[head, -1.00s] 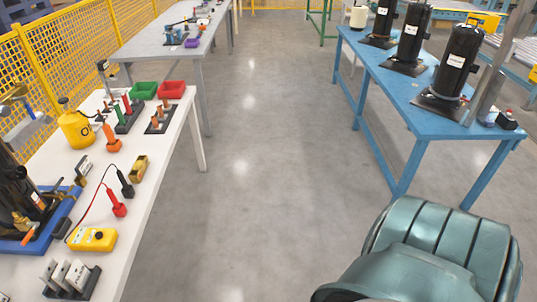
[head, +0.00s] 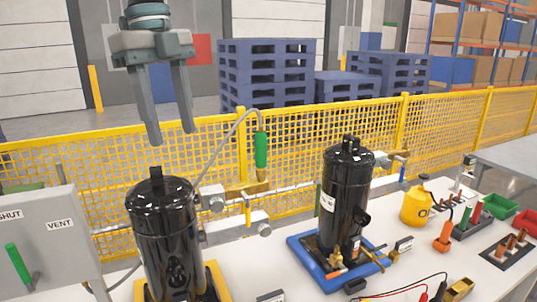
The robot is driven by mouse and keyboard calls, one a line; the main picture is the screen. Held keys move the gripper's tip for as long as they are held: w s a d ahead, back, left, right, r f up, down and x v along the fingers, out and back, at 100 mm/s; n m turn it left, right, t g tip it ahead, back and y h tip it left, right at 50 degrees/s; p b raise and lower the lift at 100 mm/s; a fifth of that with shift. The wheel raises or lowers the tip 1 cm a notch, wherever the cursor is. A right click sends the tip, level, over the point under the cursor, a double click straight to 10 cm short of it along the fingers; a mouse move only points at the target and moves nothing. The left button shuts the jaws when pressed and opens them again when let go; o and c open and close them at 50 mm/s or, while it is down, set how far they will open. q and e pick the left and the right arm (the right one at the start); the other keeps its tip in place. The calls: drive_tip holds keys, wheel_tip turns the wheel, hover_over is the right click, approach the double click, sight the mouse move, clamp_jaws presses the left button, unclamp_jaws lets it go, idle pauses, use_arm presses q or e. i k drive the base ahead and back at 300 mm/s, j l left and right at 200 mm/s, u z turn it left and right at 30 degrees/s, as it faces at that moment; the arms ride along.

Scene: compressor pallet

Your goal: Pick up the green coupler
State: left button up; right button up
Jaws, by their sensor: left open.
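The green coupler (head: 261,150) hangs upright at the end of a curved grey hose (head: 225,145), in front of the yellow mesh fence. A brass-coloured end shows below its green sleeve. My left gripper (head: 171,138) is at the upper left, pointing down with its two fingers apart and nothing between them. In the picture it is left of the coupler, above a black compressor (head: 165,232). My right gripper is not in view.
A second black compressor (head: 344,205) stands on a blue base (head: 307,262) right of the coupler. A grey panel (head: 50,235) marked SHUT and VENT, with a green handle (head: 19,266), is at left. A yellow bottle (head: 416,206) and tools fill the white table's right side.

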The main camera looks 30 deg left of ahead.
sight(261, 136)
drive_tip(key=i, duration=1.05)
